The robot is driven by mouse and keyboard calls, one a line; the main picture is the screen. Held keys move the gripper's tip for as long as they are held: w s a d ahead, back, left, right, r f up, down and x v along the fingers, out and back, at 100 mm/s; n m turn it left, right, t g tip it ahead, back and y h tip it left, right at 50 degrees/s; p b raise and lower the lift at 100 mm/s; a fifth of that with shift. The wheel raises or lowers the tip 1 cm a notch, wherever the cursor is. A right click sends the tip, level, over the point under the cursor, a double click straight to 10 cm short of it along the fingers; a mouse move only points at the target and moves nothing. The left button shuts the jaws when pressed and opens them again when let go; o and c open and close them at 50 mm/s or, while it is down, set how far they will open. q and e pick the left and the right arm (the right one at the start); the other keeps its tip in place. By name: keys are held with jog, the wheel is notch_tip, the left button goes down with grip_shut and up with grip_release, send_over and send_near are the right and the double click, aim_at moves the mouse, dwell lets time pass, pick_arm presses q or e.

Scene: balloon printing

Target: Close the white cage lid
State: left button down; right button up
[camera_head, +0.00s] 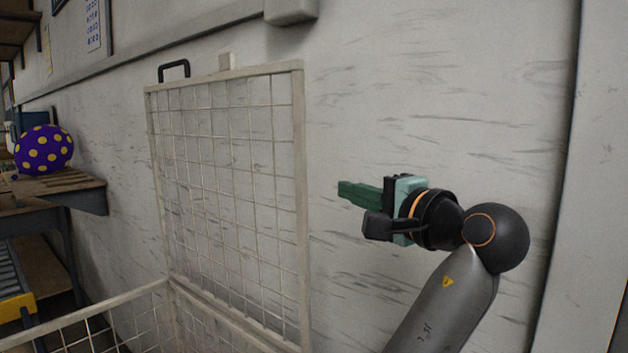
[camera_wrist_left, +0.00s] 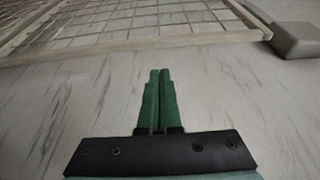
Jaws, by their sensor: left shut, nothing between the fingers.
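The white cage lid (camera_head: 226,165) is a white-framed wire grid standing upright and open against the wall in the head view. A black handle (camera_head: 174,70) sits on its top edge. The cage (camera_head: 95,313) is partly in view below it, at the bottom left. My left gripper (camera_head: 345,192) is to the right of the lid, apart from it, with its green fingers pointing left. The left wrist view shows the two fingers (camera_wrist_left: 158,85) together and empty, with the lid frame (camera_wrist_left: 130,46) beyond their tips. My right gripper is out of view.
A purple balloon with yellow dots (camera_head: 43,150) is on a wooden bench (camera_head: 60,186) at the far left. The marbled wall (camera_head: 400,100) is behind the lid. A grey box (camera_head: 290,10) is fixed above it, also in the left wrist view (camera_wrist_left: 292,40).

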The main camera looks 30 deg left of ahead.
pick_arm(q)
jog(key=p+x, duration=0.1)
jog(key=x, duration=0.8)
jog(key=shift+w+a, duration=0.1)
jog(key=shift+a, duration=0.3)
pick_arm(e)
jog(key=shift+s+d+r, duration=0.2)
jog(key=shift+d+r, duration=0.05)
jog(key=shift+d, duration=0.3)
